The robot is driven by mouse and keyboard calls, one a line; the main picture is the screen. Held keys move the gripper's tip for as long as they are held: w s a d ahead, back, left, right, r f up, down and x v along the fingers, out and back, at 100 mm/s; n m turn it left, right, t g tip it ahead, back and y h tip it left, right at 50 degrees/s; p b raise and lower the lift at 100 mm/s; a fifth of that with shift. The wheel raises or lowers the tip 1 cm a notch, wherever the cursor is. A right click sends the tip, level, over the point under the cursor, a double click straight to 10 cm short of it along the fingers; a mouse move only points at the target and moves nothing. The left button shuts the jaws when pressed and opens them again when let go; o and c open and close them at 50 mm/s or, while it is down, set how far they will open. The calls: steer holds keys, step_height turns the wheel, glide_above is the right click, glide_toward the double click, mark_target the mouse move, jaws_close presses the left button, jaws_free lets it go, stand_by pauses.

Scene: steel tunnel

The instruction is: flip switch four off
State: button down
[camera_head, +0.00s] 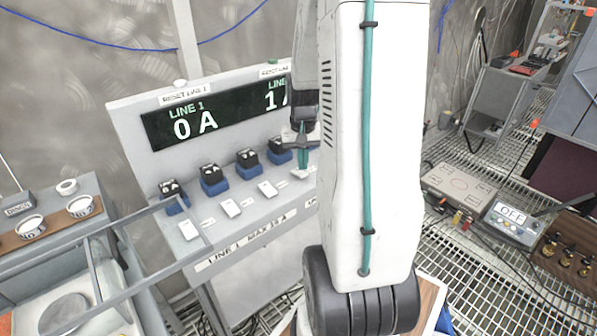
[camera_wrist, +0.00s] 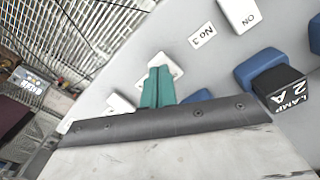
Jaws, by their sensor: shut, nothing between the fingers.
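In the head view a sloped grey panel (camera_head: 140,130) carries a row of white rocker switches, the leftmost being (camera_head: 189,230). The fourth switch (camera_head: 299,174) is partly hidden under my gripper (camera_head: 303,163). In the wrist view my gripper (camera_wrist: 158,82) shows teal fingers closed together and empty, with the tips over a white switch (camera_wrist: 170,65) beyond the "No 3" label (camera_wrist: 202,38). I cannot tell whether they touch it, and its marking is covered. Switch three (camera_wrist: 240,13) reads ON.
Black plugs in blue sockets, one marked LAMP 2 A (camera_wrist: 287,90), stand behind the switches. The display (camera_head: 200,122) reads LINE 1, 0 A; my arm hides its right part. A tray frame (camera_head: 140,230) stands left.

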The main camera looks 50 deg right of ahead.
mark_target(303, 174)
steer(key=shift+f, duration=0.95)
stand_by(0.4)
steer(key=shift+r, duration=3.55)
steer(key=shift+s+a+f, duration=0.1)
steer(key=shift+s+a, duration=0.1)
steer(key=s+a+r+n, duration=0.3)
steer(key=s+a+r, duration=0.1)
steer(key=a, duration=0.6)
steer(key=s+a+r+n+t, duration=0.1)
steer(key=s+a+r, duration=0.3)
steer(key=a, duration=0.6)
steer(key=s+a+r+n, duration=0.4)
steer(key=a, duration=0.6)
steer(key=shift+r+n, duration=0.25)
steer(key=shift+n, duration=0.05)
